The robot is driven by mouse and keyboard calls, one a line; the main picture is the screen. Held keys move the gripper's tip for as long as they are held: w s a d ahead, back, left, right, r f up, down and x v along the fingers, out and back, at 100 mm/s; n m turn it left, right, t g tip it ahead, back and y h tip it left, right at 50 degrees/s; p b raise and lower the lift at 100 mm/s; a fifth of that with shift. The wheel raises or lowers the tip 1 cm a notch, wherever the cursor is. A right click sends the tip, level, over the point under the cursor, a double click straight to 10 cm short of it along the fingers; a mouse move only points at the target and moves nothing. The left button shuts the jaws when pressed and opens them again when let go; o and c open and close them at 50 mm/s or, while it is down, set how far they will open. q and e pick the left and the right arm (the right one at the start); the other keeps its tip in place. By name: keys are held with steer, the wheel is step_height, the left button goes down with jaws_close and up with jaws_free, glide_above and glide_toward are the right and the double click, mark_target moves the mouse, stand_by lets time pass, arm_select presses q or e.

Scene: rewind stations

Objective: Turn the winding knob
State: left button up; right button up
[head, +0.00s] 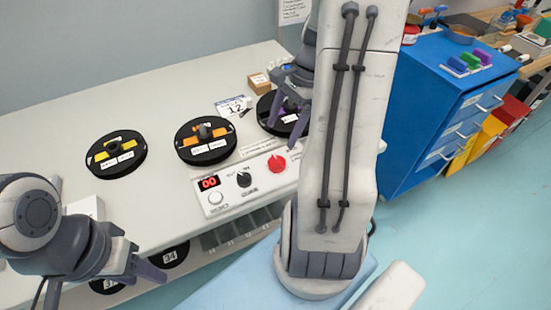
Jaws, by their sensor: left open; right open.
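A white control box (228,196) on the bench carries a red knob (277,163), a black knob (244,180) and a red display (208,183) reading 00. The labels are too small to tell which knob is the winding one. Behind the box is a black reel with orange tape (187,142). To the left is a reel with yellow tape (98,157). My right gripper (285,124) is open over a third black reel (265,110), which it partly hides; contact cannot be told. My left gripper (108,290) is open and empty, low at the bench's front left.
My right arm covers the bench's right end. A numbered card (233,106) and small cardboard box (259,83) stand behind the reels. More reels (170,255) sit below the bench front. A blue cabinet (415,110) stands right. The bench's back left (110,105) is clear.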

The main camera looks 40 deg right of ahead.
mark_target(277, 158)
steer(key=shift+m+t, duration=0.3)
steer(key=shift+m, duration=0.6)
steer(key=f, duration=0.3)
steer(key=a+f+b, duration=0.1)
steer(key=f, duration=0.6)
steer(key=shift+a+f+b, duration=0.15)
steer(key=shift+f+b, duration=0.1)
steer(key=shift+b, duration=0.1)
steer(key=c, duration=1.3)
steer(key=shift+w+r+n+g+p, duration=0.15)
steer(key=shift+n+g+p, duration=0.65)
steer(key=shift+n+p, duration=1.1)
steer(key=shift+c, duration=0.2)
steer(key=shift+w+n+g+p, duration=0.1)
steer(key=shift+n+g+p, duration=0.45)
steer(key=shift+n, duration=0.65)
steer(key=shift+n+g+p, duration=0.25)
steer(key=shift+n+p, duration=0.45)
steer(key=shift+n, duration=0.5)
